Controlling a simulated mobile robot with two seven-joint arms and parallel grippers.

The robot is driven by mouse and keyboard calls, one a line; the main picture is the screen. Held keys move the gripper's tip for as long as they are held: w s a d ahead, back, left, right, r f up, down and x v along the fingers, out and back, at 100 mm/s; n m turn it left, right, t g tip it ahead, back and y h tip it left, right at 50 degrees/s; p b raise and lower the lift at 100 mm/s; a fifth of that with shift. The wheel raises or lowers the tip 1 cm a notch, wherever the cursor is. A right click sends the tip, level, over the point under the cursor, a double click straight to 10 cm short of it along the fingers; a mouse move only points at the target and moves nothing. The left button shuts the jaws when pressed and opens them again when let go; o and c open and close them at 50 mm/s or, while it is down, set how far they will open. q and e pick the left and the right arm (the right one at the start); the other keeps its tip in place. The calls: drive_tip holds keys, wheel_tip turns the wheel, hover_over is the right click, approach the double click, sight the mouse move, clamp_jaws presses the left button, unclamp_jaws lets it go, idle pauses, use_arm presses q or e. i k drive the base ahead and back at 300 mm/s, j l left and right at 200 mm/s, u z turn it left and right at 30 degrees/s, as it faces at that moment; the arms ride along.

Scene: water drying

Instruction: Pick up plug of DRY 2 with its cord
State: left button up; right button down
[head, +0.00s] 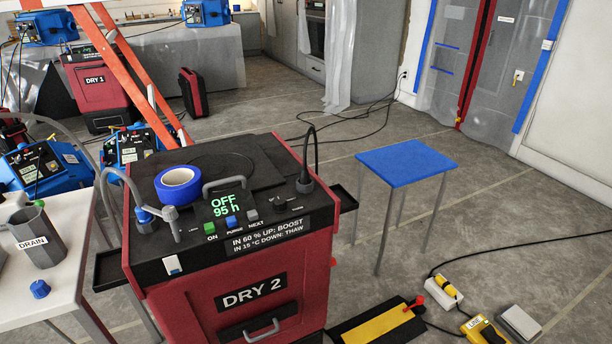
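The dehumidifier DRY 2 (232,267) is a red box with a black top, close in front at the middle. Its display reads OFF and 95 h. A black plug (305,183) stands upright on the right of its top. A black cord (316,148) rises from the plug, arches over and drops behind the back edge, where its further run is hidden. Whether the plug sits in a holder or socket is not clear. Neither of my grippers is in view.
A blue tape roll (180,186) and a folded handle lie on DRY 2's top. A blue stool (407,158) stands to the right. Cords run across the floor to a wall outlet (402,75). A yellow-topped mat (378,324) lies front right. A white table (50,285) stands left.

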sight(305, 176)
drive_tip(key=i+l+u, duration=0.1)
drive_tip(key=u, duration=0.3)
drive_tip(key=l+u, duration=0.15)
drive_tip(key=u, duration=0.2)
drive_tip(key=i+l+u, duration=0.2)
drive_tip(key=l, duration=0.15)
drive_tip(key=i+l+u, duration=0.2)
drive_tip(key=l, duration=0.2)
drive_tip(key=i+l, duration=0.1)
drive_tip(key=l, duration=0.55)
drive_tip(key=i+l+u, duration=0.1)
drive_tip(key=l, duration=0.5)
